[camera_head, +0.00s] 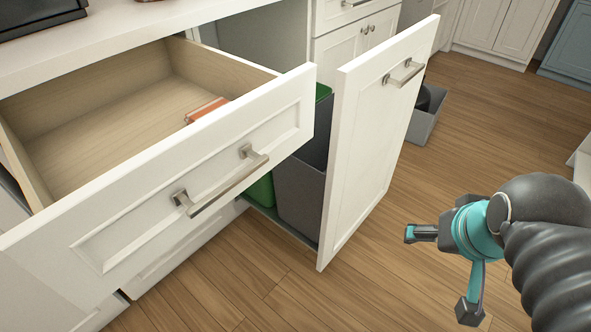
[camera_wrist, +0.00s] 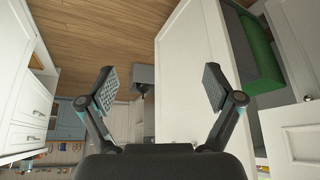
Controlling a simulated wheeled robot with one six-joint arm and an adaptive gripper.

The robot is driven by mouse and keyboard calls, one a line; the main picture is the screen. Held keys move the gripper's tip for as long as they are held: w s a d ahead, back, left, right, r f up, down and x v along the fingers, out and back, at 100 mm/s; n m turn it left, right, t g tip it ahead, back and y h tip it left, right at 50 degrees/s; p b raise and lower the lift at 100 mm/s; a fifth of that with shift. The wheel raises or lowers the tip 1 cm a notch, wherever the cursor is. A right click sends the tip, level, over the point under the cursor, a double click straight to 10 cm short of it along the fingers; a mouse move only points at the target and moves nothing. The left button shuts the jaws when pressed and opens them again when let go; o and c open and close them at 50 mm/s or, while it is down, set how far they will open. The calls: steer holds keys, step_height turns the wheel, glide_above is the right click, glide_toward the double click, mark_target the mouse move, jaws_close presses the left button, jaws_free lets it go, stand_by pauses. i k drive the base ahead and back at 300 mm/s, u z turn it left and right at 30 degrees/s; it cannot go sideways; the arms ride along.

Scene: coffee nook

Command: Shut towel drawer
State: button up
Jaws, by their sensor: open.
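An open wooden drawer with a white front (camera_head: 180,186) is pulled far out from under the counter at the left of the head view. A folded orange cloth (camera_head: 205,109) lies inside it, partly hidden by the front. A metal bar handle (camera_head: 226,186) is on its front. I cannot tell for sure that this is the towel drawer. My gripper (camera_head: 437,271) is at the lower right, over the floor, apart from the drawer. It is open and empty; its two spread fingers (camera_wrist: 160,88) also show in the wrist view.
A pull-out bin unit with a tall white front (camera_head: 374,140) stands open right of the drawer, with a grey bin (camera_head: 298,195) and green bins behind it. A grey low box (camera_head: 428,118) is beyond it. The wooden floor (camera_head: 375,262) around my gripper is clear.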

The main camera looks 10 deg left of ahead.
mark_target(105, 156)
steer(key=z, duration=1)
steer(key=k, duration=0.65)
steer(key=u, duration=2.3)
